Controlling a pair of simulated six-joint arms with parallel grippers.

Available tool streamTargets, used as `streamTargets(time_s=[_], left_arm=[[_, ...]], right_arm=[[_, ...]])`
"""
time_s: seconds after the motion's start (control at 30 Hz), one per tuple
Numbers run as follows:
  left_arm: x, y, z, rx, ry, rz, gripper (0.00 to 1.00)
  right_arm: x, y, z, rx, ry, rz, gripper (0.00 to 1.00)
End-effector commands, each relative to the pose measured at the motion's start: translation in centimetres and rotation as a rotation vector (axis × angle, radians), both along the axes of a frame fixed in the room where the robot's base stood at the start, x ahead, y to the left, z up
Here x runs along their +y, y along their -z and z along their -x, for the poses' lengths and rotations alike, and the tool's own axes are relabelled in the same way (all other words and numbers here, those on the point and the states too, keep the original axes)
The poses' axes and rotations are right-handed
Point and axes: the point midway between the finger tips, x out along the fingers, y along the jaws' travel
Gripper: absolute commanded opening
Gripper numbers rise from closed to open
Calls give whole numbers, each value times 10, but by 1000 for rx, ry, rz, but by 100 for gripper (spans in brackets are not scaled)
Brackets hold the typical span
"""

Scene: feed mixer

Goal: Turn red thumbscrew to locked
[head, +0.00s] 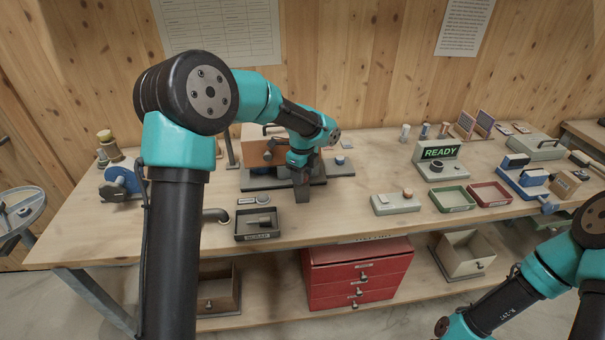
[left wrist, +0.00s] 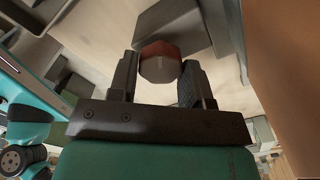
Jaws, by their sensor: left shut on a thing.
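The red thumbscrew (left wrist: 160,50) shows in the left wrist view as a faceted red knob with a grey round face, between the two fingers of my left gripper (left wrist: 160,80). The gripper is shut on it. In the head view my left gripper (head: 301,186) points down at the front of the machine (head: 254,137), which has an orange-brown body on a dark base. The thumbscrew is hidden there behind my gripper and arm. Its locked or unlocked marks cannot be made out. My right arm is at the lower right, and its gripper is out of view.
A dark tray (head: 243,237) lies front left of the machine. A grey-green block with a knob (head: 395,208), a green tray (head: 452,207), a red tray (head: 490,204) and a READY display (head: 439,153) stand to the right. Bare bench lies between my left gripper and the block.

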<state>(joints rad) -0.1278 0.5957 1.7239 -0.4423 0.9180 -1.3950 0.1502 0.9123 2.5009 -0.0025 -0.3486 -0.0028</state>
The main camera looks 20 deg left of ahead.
Motion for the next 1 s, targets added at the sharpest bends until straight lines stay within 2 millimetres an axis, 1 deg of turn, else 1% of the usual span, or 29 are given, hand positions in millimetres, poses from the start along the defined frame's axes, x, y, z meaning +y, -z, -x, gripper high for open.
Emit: streamTargets(time_s=[0.33, 0.37, 0.6, 0.63, 0.87, 1.0], left_arm=[[0, -1, 0, -2, 3, 0, 21], [0, -1, 0, -2, 3, 0, 46], [0, 0, 0, -1, 3, 0, 69], [0, 0, 0, -1, 3, 0, 70], [0, -1, 0, 0, 3, 0, 70], [0, -6, 0, -2, 2, 0, 70]], right_arm=[[0, 0, 0, 0, 0, 0, 43], [0, 0, 0, 0, 0, 0, 43], [0, 0, 0, 0, 0, 0, 43], [0, 0, 0, 0, 0, 0, 43], [0, 0, 0, 0, 0, 0, 43], [0, 0, 0, 0, 0, 0, 43]])
